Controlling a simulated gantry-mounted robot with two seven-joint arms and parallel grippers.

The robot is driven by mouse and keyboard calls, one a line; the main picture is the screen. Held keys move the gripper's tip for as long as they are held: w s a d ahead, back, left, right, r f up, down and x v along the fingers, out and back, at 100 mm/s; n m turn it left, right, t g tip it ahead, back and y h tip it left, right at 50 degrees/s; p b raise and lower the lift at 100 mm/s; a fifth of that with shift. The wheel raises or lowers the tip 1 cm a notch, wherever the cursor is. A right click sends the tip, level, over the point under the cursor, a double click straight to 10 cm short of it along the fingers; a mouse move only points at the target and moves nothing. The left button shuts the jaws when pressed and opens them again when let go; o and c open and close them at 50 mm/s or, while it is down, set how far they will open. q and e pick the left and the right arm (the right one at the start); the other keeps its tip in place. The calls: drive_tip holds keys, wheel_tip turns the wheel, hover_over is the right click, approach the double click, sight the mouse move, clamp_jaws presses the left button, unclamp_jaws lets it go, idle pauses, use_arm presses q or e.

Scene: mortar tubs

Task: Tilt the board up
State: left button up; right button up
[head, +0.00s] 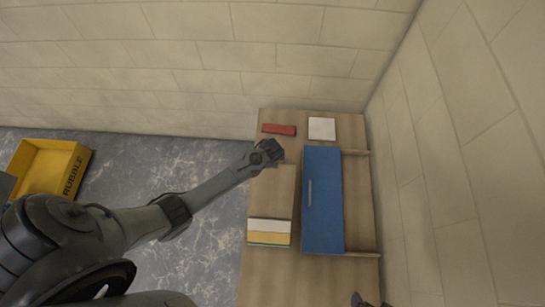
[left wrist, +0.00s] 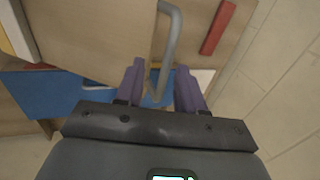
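A light wooden board (head: 271,190) lies on the wooden table, with white, yellow and green bands beyond its near end. In the left wrist view the board (left wrist: 85,35) fills the upper left, and a grey bent bar handle (left wrist: 171,42) shows at its edge. My left gripper (head: 270,150) is at the board's far end; its two purple fingers (left wrist: 158,88) are apart, with the handle's lower part between them in the picture. I cannot tell whether they touch it. A small dark shape at the head view's bottom edge may be my right gripper (head: 360,299).
A blue panel (head: 322,215) with a small handle stands right of the board. A red block (head: 279,129) and a white square (head: 322,128) lie at the table's far end. A yellow tub marked RUBBLE (head: 48,167) is on the floor at left. Walls stand behind and at right.

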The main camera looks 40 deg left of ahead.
use_arm(q)
drive_tip(key=shift+s+d+r, duration=0.1)
drive_tip(key=shift+r, duration=0.45)
drive_tip(key=v, duration=0.9)
drive_tip(key=shift+r, duration=0.3)
drive_tip(key=shift+s, duration=0.1)
drive_tip(key=shift+s, duration=0.1)
